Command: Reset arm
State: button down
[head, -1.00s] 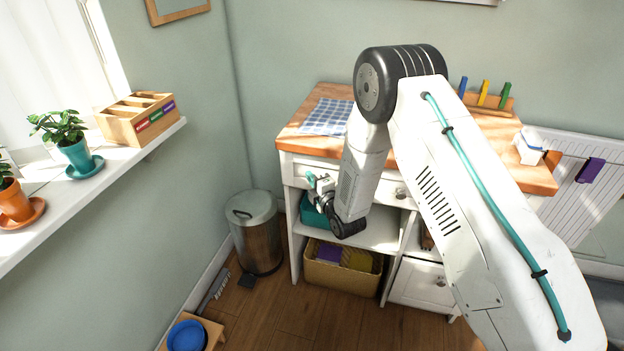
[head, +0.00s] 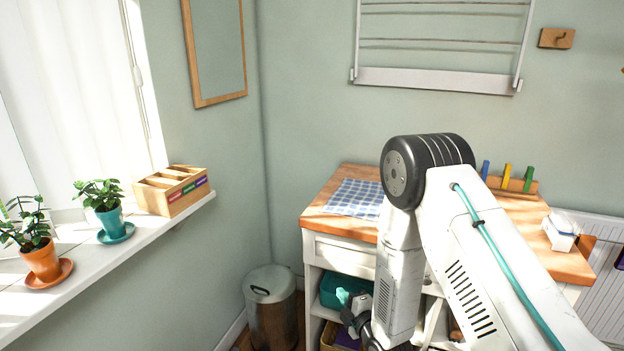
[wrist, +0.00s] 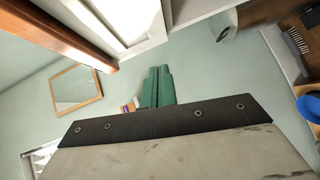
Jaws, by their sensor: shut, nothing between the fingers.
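My gripper (wrist: 157,88) shows in the wrist view as two teal fingers side by side, closed together with nothing between them. In the head view my arm reaches over the right part of the wooden-topped cabinet (head: 335,245) and bends down in front of it. My wrist is low near the open shelf, and I cannot make out the fingertips there.
A metal bin (head: 272,318) stands left of the cabinet. A checked cloth (head: 355,198) and colored pegs (head: 507,178) are on its top. The windowsill (head: 170,225) holds potted plants and a wooden box (head: 172,190). A drying rack (head: 440,80) hangs above. A blue bowl (wrist: 311,105) shows in the wrist view.

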jog(key=s+d+f+m+g+h, duration=0.3)
jog(key=s+f+m+g, duration=0.15)
jog(key=f+g, duration=0.2)
jog(key=s+d+r+m+g+h, duration=0.2)
jog(key=s+d+r+m+g, duration=0.2)
jog(key=s+r+m, duration=0.15)
jog(key=s+d+r+m+g, duration=0.1)
jog(key=s+d+r+m, duration=0.2)
jog(key=s+r, duration=0.6)
jog(key=s+d+r+m+g+h, duration=0.1)
jog(key=s+d+r+m, duration=0.2)
jog(key=s+r, duration=0.6)
jog(key=s+d+r+m+g, duration=0.1)
jog(key=s+d+r+m, duration=0.2)
jog(key=s+r, duration=0.6)
jog(key=shift+s+r+m, duration=0.3)
jog(key=shift+r+m, duration=0.6)
jog(key=shift+r, duration=3.35)
